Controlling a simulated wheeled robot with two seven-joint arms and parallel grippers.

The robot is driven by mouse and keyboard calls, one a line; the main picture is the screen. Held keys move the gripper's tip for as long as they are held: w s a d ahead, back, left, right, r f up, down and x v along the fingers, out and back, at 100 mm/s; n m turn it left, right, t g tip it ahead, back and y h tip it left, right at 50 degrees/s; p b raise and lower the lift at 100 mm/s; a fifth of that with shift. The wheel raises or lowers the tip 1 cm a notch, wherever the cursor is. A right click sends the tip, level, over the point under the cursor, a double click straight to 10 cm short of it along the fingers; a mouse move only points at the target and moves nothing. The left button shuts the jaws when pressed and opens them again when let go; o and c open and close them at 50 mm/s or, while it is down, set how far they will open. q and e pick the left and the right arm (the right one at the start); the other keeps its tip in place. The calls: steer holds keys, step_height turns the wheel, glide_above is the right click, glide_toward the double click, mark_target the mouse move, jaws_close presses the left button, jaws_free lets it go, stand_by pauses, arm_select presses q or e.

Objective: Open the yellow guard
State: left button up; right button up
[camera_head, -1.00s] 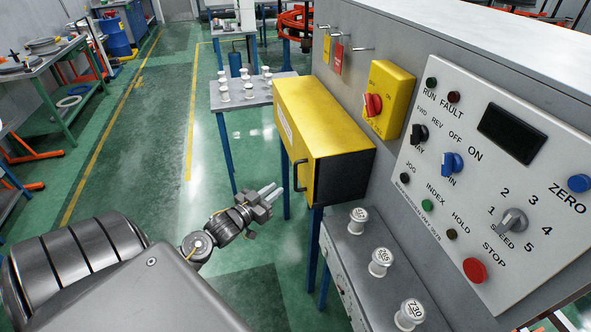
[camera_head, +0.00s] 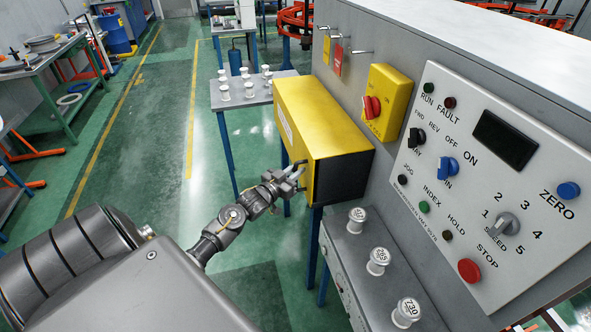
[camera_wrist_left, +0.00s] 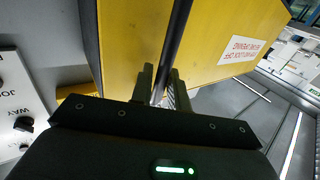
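The yellow guard (camera_head: 318,118) is a box with a dark end, fixed to the grey machine's side; it looks closed. Its black bar handle (camera_head: 303,164) is on the front face and partly hidden by my left gripper. My left gripper (camera_head: 295,173) is at the handle, fingers pointing toward the guard. In the left wrist view the guard (camera_wrist_left: 136,40) fills the top. There the dark handle bar (camera_wrist_left: 178,35) runs down between my two fingers (camera_wrist_left: 161,75), which are apart with a slight gap beside the bar. My right gripper is not in view.
A control panel (camera_head: 490,180) with knobs and buttons is on the machine at right.

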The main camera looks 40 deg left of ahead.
arm_select(q)
steer(key=shift+w, duration=0.2)
steer(key=shift+c, duration=0.5)
jaws_close()
steer(key=shift+s, duration=0.1)
